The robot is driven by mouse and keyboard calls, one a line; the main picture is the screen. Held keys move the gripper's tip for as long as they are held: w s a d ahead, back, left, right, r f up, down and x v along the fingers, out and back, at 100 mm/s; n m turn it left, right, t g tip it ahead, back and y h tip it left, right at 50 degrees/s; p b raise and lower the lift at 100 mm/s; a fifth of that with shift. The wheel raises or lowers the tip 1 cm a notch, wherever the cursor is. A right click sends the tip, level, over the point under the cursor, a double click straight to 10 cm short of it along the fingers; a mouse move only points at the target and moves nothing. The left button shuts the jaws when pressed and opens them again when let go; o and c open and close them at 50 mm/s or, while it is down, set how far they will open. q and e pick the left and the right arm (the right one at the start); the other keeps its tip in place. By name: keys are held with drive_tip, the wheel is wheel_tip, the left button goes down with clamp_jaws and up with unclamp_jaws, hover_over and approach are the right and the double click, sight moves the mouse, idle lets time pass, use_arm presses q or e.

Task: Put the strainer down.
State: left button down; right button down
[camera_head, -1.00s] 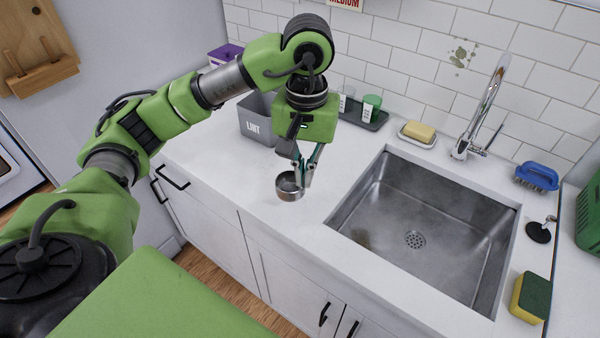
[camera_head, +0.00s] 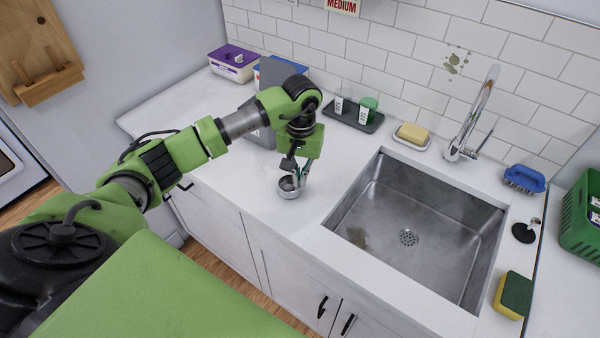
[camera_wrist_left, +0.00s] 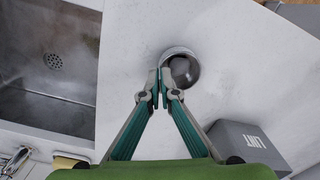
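The strainer (camera_head: 289,188) is a small round metal cup over the white counter, left of the sink. It also shows in the left wrist view (camera_wrist_left: 183,70), seen from above into its dark hollow. My left gripper (camera_head: 301,180) points down with its fingertips closed on the strainer's rim; the fingertips (camera_wrist_left: 158,92) meet at the rim in the wrist view. The strainer looks about upright and is very low over the counter; I cannot tell whether its base touches. My right gripper is not in view.
The steel sink (camera_head: 395,200) lies to the right. A grey lint bin (camera_wrist_left: 245,143) stands behind the gripper, near a purple-lidded tub (camera_head: 232,62). Counter around the strainer is clear.

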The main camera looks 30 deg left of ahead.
use_arm(q)
drive_tip(key=shift+f, duration=0.1)
drive_tip(key=shift+f, duration=0.15)
drive_tip(key=c, duration=2.3)
unclamp_jaws()
drive_tip(key=shift+r, duration=0.3)
wheel_tip(320, 180, up, 12)
drive_tip(key=b, duration=0.4)
drive_tip(key=shift+f+b, duration=0.1)
drive_tip(key=shift+b, duration=0.2)
